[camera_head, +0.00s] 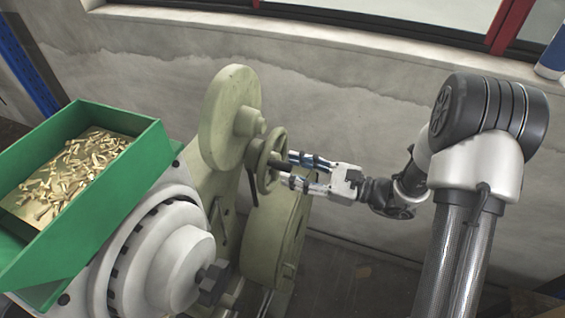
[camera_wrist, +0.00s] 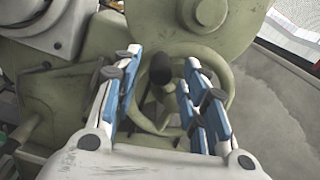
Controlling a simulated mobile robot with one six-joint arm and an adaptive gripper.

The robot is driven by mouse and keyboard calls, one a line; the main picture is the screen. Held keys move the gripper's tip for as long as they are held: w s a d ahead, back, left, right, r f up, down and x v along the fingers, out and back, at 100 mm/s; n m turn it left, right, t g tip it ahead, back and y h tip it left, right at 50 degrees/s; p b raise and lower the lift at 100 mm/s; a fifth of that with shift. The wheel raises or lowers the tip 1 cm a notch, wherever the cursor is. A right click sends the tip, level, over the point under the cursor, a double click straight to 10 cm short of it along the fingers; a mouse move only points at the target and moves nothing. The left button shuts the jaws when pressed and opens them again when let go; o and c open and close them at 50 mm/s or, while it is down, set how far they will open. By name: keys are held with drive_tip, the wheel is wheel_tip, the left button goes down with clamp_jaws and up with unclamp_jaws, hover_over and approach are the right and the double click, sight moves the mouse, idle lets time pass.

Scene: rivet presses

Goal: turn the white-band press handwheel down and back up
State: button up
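The press handwheel (camera_head: 267,160) is a small olive-green wheel on the side of a green press. In the wrist view the handwheel (camera_wrist: 222,78) shows its rim and a dark handle knob (camera_wrist: 161,68). My gripper (camera_head: 291,170) is at the wheel from the right, with fingers spread. In the wrist view my gripper (camera_wrist: 157,84) is open, with blue-padded fingers on either side of the knob and visible gaps beside it. I cannot make out a white band on the press in either view.
A green bin (camera_head: 130,160) with brass rivets stands at the left, above a grey round machine housing (camera_head: 165,262). A large green disc (camera_head: 228,112) rises just behind the wheel. A concrete wall (camera_head: 340,100) runs behind. Some floor shows at the lower right.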

sight(283, 166)
drive_tip(key=shift+x, duration=1.8)
drive_tip(key=shift+c, duration=0.5)
clamp_jaws()
